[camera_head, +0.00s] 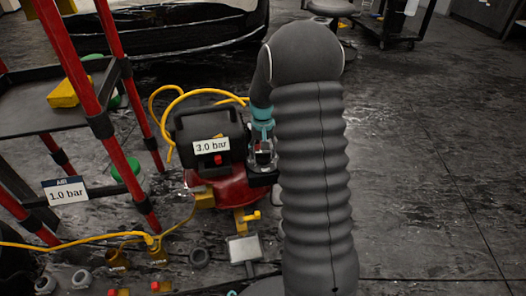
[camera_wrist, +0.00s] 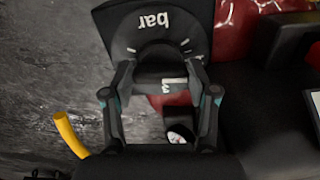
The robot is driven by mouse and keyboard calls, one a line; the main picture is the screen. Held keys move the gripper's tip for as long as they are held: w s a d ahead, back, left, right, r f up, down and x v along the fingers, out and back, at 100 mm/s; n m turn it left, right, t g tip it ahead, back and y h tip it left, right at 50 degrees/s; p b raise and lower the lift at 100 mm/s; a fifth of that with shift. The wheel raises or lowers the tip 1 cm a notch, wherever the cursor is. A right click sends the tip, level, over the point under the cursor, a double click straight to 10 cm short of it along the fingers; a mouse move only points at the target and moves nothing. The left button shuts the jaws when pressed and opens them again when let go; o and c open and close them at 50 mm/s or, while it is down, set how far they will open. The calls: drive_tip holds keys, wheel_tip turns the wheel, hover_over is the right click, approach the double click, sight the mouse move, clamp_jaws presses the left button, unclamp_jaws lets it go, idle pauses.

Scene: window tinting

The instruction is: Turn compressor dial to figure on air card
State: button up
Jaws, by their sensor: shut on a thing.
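The compressor has a red tank (camera_head: 228,190) and a black upper body with a white display reading 3.0 bar (camera_head: 211,146). The air card (camera_head: 65,191) reads 1.0 bar and hangs on a red frame at the left. My gripper (camera_head: 263,158) is at the compressor's right end. In the wrist view, my gripper (camera_wrist: 163,78) is shut on the black dial (camera_wrist: 160,84), one finger on each side. A white mark and a 3 show on the dial. The black scale plate (camera_wrist: 165,25) behind it reads "bar" upside down. My arm hides the compressor's right side.
A yellow hose (camera_head: 75,245) runs along the floor at the left, and another loops behind the compressor. A grey flat-headed part (camera_head: 244,249) lies in front. The floor at right is clear.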

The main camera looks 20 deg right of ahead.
sight(263, 152)
drive_tip(key=shift+m, duration=0.3)
drive_tip(key=o, duration=0.9)
wheel_tip(263, 152, up, 12)
idle(0.4)
